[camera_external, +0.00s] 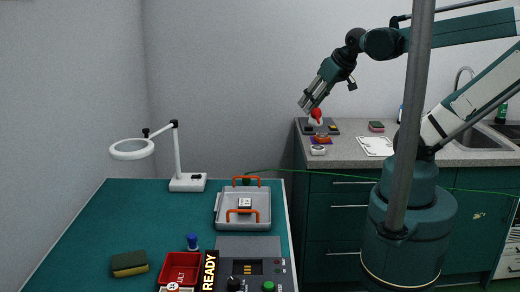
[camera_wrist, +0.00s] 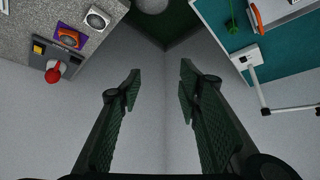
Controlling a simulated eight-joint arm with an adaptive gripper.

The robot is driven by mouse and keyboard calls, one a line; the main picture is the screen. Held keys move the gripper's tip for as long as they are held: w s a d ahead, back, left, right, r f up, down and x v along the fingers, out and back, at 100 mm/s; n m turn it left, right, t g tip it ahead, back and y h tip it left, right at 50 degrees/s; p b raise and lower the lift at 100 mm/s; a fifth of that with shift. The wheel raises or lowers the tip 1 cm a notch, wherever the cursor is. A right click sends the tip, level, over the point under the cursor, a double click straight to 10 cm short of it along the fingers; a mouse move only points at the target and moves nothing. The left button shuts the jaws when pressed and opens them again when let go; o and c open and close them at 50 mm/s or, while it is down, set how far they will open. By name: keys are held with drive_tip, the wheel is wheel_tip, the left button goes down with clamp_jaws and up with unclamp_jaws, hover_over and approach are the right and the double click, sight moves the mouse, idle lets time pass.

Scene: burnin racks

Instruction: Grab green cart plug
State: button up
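A thin green cable (camera_external: 345,179) runs from the back of the teal table to the right across the cabinet fronts. A small dark green piece at its left end, likely the green cart plug (camera_external: 246,181), sits by the tray's rear orange handle. A green piece (camera_wrist: 232,14) also shows at the top right of the wrist view, beside an orange handle. My gripper (camera_external: 305,105) is raised high, in front of the grey counter in the picture and well above the table. In the wrist view its two fingers (camera_wrist: 160,80) are spread, with nothing between them.
A grey tray (camera_external: 222,207) with orange handles is on the teal table. A magnifier lamp (camera_external: 188,182), sponge (camera_external: 129,263), blue-capped item (camera_external: 192,242), red FAULT bin (camera_external: 180,267) and control panel (camera_external: 258,266) surround it. The counter holds a red knob device (camera_external: 317,116). The table's left is clear.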

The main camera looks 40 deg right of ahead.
drive_tip(key=n+g+h+p, duration=0.15)
drive_tip(key=n+g, duration=0.45)
drive_tip(key=n, duration=1.4)
hover_over(246, 180)
drive_tip(key=d, duration=0.1)
drive_tip(key=f, duration=1.7)
drive_tip(key=shift+w+f, duration=0.2)
drive_tip(key=shift+f, duration=0.1)
drive_tip(key=shift+a+f+n+g, duration=0.3)
drive_tip(key=shift+a+f+n, duration=0.15)
drive_tip(key=shift+f, duration=0.15)
drive_tip(key=shift+d+f, duration=0.2)
drive_tip(key=shift+f, duration=1.05)
drive_tip(key=shift+f, duration=0.1)
